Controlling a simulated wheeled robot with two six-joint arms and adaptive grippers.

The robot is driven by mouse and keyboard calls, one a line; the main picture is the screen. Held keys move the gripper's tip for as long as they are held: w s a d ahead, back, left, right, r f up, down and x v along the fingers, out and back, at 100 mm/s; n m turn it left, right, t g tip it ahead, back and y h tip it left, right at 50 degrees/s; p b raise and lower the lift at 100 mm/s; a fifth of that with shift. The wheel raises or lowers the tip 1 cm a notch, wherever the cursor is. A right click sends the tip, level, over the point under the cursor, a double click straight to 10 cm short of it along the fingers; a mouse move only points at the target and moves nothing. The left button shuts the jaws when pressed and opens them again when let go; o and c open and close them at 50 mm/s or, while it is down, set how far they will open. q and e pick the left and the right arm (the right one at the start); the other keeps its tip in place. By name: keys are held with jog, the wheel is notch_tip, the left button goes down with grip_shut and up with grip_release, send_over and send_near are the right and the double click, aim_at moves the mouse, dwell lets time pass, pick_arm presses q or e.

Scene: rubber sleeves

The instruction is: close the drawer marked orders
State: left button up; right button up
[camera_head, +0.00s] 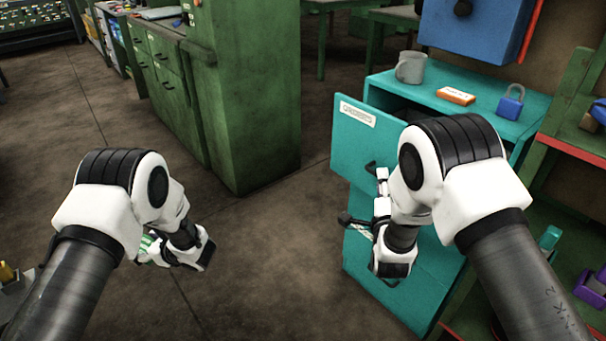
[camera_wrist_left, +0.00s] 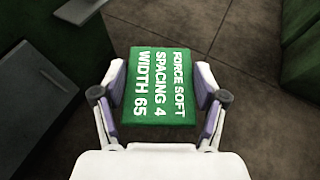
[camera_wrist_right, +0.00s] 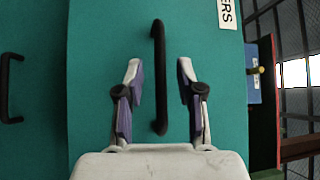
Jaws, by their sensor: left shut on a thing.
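The teal drawer marked orders (camera_head: 352,145) stands pulled out from its cabinet, with a dark gap behind its front. Its white label (camera_head: 358,115) shows only its last letters in the right wrist view (camera_wrist_right: 227,12). My right gripper (camera_wrist_right: 160,68) is open in front of the drawer, its fingers on either side of the black bar handle (camera_wrist_right: 159,110). Whether they touch it I cannot tell. In the head view my right wrist partly hides the drawer. My left gripper (camera_wrist_left: 155,95) is shut on a green block (camera_wrist_left: 160,85) with white lettering, away from the cabinet.
A grey mug (camera_head: 411,67), an orange box (camera_head: 456,96) and a blue padlock (camera_head: 511,103) are on the cabinet top (camera_head: 440,88). A lower teal drawer (camera_head: 425,295) is below. A green cabinet (camera_head: 245,100) stands at the back. Brown floor lies clear between.

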jog(key=shift+w+d+r, duration=0.1)
jog(key=shift+w, duration=0.85)
jog(key=shift+c, duration=0.3)
grip_shut()
pick_arm(q)
jog(key=shift+f, duration=0.1)
